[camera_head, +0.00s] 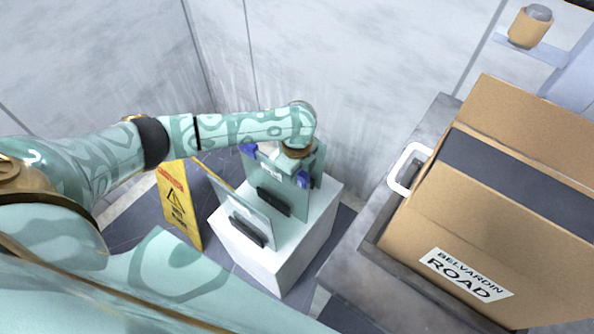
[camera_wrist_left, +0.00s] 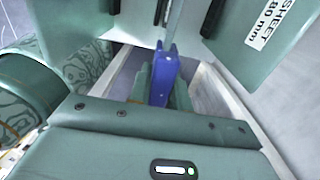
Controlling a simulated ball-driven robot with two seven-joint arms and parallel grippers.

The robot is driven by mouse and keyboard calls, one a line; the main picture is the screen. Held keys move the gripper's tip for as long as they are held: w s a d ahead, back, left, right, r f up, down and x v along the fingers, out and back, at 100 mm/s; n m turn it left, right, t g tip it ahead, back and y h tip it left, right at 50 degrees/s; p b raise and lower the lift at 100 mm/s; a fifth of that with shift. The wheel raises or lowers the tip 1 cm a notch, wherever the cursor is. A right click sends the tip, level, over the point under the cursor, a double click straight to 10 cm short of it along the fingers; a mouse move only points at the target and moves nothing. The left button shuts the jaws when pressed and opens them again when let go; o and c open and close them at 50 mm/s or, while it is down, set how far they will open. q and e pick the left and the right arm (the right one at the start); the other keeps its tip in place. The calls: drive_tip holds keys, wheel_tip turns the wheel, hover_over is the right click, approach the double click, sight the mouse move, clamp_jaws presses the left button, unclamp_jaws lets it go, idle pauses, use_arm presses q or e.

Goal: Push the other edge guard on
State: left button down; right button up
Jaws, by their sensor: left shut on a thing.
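My left gripper (camera_head: 301,174) points down at the top of the rear glass sheet (camera_head: 293,203). In the left wrist view, it is shut on a blue edge guard (camera_wrist_left: 162,78), which stands between its green fingers. A thin sheet edge (camera_wrist_left: 174,22) rises from the guard's far end; I cannot tell how deep it sits in the guard. In the head view, blue shows at the sheet's right (camera_head: 303,180) and at its upper left (camera_head: 249,150), partly hidden by my wrist. A second sheet (camera_head: 240,205) leans in front. My right gripper is out of view.
Both sheets stand on a white block (camera_head: 275,266) and bear black pads. A yellow warning sign (camera_head: 177,208) stands left of it. At right, a cardboard box (camera_head: 500,240) rests on a grey surface (camera_head: 345,275), beside a white handle (camera_head: 407,168). Walls close off the back.

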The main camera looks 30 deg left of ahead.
use_arm(q)
drive_tip(key=shift+f, duration=0.4)
drive_tip(key=shift+f, duration=0.25)
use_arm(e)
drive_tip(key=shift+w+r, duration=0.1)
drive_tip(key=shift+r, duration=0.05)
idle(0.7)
use_arm(q)
drive_tip(key=c, duration=1.2)
unclamp_jaws()
wheel_tip(320, 180, up, 16)
drive_tip(key=p, duration=0.8)
drive_tip(key=shift+r, duration=0.2)
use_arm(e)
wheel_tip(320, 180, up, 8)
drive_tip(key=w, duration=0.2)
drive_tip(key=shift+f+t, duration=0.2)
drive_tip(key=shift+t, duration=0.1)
